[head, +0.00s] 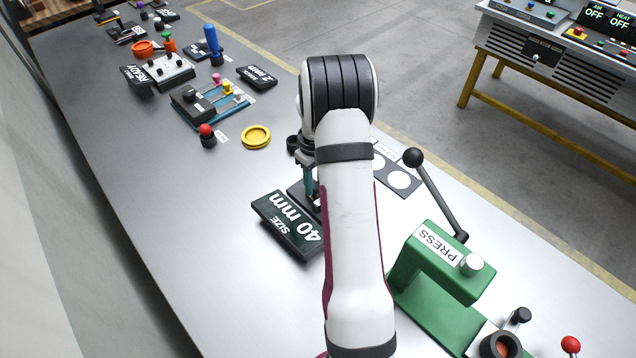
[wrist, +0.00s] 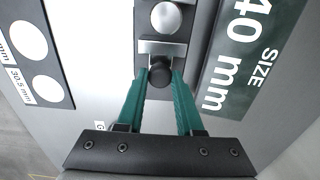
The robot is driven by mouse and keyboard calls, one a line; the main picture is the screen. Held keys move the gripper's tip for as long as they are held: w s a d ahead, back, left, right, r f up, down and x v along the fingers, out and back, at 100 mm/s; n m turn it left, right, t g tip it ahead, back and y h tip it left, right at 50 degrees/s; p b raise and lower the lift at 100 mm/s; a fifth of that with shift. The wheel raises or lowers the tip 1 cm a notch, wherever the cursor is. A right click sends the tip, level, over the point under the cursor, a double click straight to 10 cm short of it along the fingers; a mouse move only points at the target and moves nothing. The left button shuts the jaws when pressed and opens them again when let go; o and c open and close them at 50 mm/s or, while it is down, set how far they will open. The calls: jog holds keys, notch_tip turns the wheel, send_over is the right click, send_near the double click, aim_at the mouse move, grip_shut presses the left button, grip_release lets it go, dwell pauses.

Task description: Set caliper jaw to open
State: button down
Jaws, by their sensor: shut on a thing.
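The caliper (wrist: 142,25) is a dark rail with a silver round piece (wrist: 166,17) and a silver jaw block (wrist: 150,47) in the wrist view. A dark knob (wrist: 160,71) sits at the near side of the block. My gripper (wrist: 161,78) has teal fingers, shut on this knob from both sides. In the head view my gripper (head: 309,190) points down beside the size display (head: 285,228), which reads 40 mm; my arm hides most of the caliper. The display also shows in the wrist view (wrist: 245,60).
A green press (head: 430,270) with a lever stands at right. A yellow ring (head: 256,137) and a red-knobbed control (head: 207,135) lie farther back.

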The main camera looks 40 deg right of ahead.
jog(key=shift+w+r, duration=0.1)
jog(key=shift+w, duration=1)
jog(key=c, duration=0.5)
grip_release()
jog(key=shift+c, duration=0.2)
notch_tip(320, 180, up, 16)
jog(key=shift+s, duration=0.1)
